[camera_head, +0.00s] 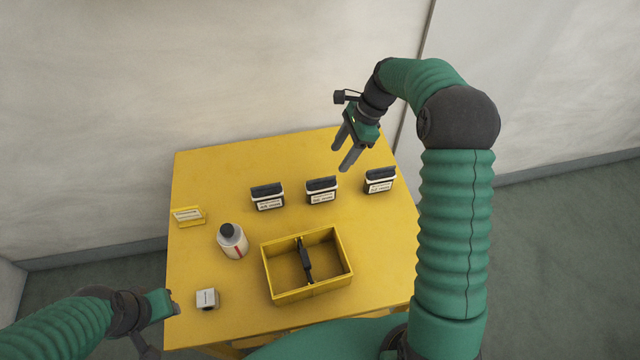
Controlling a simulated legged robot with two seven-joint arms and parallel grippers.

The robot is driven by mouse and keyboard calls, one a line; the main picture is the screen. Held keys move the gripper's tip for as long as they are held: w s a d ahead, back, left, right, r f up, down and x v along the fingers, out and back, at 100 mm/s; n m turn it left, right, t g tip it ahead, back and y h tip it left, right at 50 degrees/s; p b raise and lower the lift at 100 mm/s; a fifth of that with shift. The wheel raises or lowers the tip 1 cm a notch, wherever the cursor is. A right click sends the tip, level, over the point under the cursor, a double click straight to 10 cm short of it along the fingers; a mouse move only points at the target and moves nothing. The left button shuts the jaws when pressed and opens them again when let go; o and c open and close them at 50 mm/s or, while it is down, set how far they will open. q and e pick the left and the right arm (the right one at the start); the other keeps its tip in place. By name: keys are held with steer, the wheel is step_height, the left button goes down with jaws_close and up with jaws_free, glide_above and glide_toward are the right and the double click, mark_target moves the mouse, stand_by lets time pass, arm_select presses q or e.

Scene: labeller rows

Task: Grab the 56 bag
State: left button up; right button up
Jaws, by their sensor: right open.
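Three small bag-like items with black tops and white printed labels stand in a row on the yellow table: a left one (267,198), a middle one (321,191) and a right one (379,181). Their print is too small to read, so I cannot tell which is the 56 bag. My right gripper (343,159) is open and empty, in the air above and behind the middle and right items. My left gripper (163,318) is low at the table's front left corner, apart from the items; its jaw state is unclear.
The yellow table (215,175) also holds a two-part yellow bin (284,297) with a black divider piece, a white bottle (232,241), a small white box (207,299) and a yellow sign holder (188,215). A wall (240,70) stands behind. The table's back left is clear.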

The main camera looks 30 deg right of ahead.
mark_target(324, 181)
steer(key=a+f, duration=0.1)
steer(key=f, duration=0.1)
steer(key=a+f, duration=0.2)
steer(key=shift+s, duration=0.1)
steer(key=f, duration=0.1)
steer(key=w+f, duration=0.1)
steer(key=a+f, duration=0.1)
steer(key=shift+w+f, duration=0.15)
steer(key=shift+w, duration=0.1)
steer(key=x, duration=0.3)
steer(key=p+x, duration=0.1)
steer(key=shift+s+d+f, duration=0.25)
steer(key=shift+d+f, duration=0.05)
steer(key=shift+a+f, duration=0.1)
steer(key=shift+f, duration=0.2)
steer(key=shift+w+a+f, duration=0.1)
steer(key=shift+w+a, duration=0.1)
steer(key=shift+w, duration=0.05)
steer(key=shift+a, duration=0.1)
steer(key=c, duration=0.4)
arm_select(q)
steer(key=shift+a+r, duration=0.25)
steer(key=shift+r, duration=0.2)
arm_select(e)
steer(key=shift+s, duration=0.1)
jaws_close()
